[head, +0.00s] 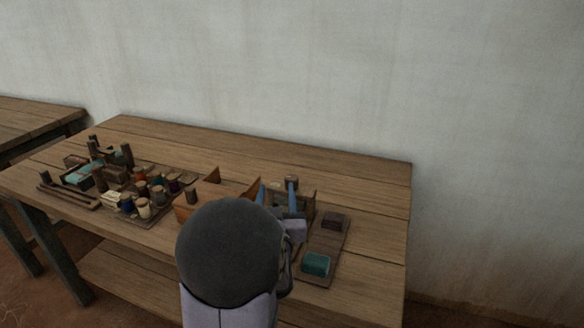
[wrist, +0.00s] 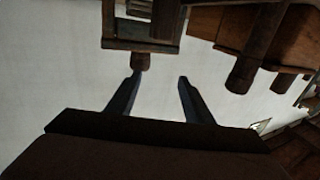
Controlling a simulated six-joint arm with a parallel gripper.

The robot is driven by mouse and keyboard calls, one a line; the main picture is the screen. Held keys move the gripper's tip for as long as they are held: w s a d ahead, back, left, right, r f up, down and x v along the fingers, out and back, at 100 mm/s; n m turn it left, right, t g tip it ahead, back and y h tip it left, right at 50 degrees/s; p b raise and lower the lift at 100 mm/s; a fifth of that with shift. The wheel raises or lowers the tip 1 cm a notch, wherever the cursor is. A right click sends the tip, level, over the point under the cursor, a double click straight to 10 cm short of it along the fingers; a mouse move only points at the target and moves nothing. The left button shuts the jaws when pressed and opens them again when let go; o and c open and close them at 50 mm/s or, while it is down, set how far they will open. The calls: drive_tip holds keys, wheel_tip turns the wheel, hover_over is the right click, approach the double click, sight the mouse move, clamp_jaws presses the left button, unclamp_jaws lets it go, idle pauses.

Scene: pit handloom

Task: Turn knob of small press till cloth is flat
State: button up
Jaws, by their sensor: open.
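The small press (head: 311,203) is a brown wooden frame at the right part of the table, partly hidden behind my arm. Its round brown knob (head: 291,179) stands on top. In the wrist view, which appears upside down, a brown knob (wrist: 140,61) points down from the wooden frame (wrist: 140,45). My gripper (head: 276,186) is open, with two bluish fingers apart near the press. In the wrist view my gripper (wrist: 156,80) has one fingertip close by the knob, and the knob is not centred between the fingers. Contact cannot be told. Cloth inside the press cannot be made out.
A tray (head: 339,250) right of the press carries a teal block (head: 315,263) and a dark red block (head: 334,220). A wooden box (head: 184,210) stands left of my gripper. Several spools (head: 143,207) and a small loom (head: 85,172) crowd the left. The table's back strip (head: 350,170) is clear.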

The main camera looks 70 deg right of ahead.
drive_tip(key=d+m+g+p, duration=0.1)
drive_tip(key=d, duration=1)
drive_tip(key=shift+d+f+p, duration=0.2)
drive_tip(key=shift+f+p, duration=0.15)
drive_tip(key=shift+p, duration=0.05)
drive_tip(key=shift+w, duration=0.1)
drive_tip(key=c, duration=1)
